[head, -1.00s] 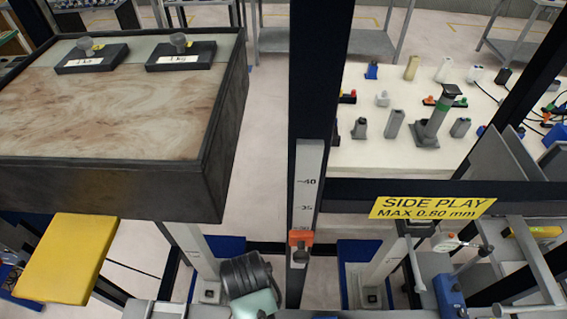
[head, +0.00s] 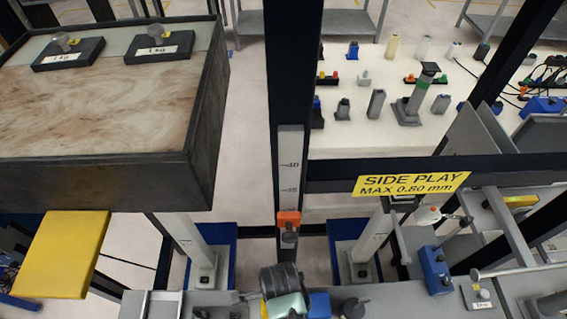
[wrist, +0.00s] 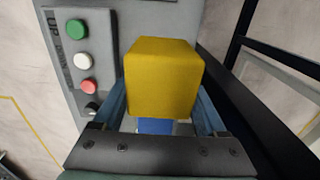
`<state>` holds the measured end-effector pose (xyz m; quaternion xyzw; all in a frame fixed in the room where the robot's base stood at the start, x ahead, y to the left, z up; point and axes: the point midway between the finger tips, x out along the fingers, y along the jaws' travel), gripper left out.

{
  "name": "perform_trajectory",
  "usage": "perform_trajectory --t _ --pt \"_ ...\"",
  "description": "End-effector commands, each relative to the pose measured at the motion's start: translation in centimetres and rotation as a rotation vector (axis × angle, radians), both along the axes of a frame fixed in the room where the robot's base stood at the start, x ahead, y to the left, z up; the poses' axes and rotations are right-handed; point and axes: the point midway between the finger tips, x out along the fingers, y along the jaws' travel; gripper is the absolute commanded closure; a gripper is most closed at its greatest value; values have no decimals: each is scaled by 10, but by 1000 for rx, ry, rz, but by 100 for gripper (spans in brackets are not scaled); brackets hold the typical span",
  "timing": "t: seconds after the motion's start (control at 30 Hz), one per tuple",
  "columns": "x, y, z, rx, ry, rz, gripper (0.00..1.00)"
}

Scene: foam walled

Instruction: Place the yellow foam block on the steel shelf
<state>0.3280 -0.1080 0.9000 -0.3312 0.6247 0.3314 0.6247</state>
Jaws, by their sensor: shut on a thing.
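The yellow foam block (wrist: 164,78) fills the middle of the wrist view. My gripper (wrist: 163,100) is shut on it, with a blue finger along each side. In the head view only a dark cylinder and pale teal part of my arm show at the bottom centre; the block cannot be made out there. A grey steel surface (head: 190,304) runs along the bottom of the head view. I cannot tell whether this is the steel shelf or whether the block touches anything.
A grey panel (wrist: 98,15) with green, white and red buttons lies close left of the block. A dark post (head: 293,90) and crossbar with a yellow SIDE PLAY sign (head: 410,184) stand ahead. A dark-rimmed box (head: 110,175) and flat yellow plate (head: 62,255) are left.

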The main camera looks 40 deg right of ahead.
Motion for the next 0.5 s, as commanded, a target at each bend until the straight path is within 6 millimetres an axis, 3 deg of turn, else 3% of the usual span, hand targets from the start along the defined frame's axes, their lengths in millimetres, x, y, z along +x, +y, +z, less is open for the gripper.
perform_trajectory --t 0.5 --pt "0 0 -54 -1 -1 2 81"
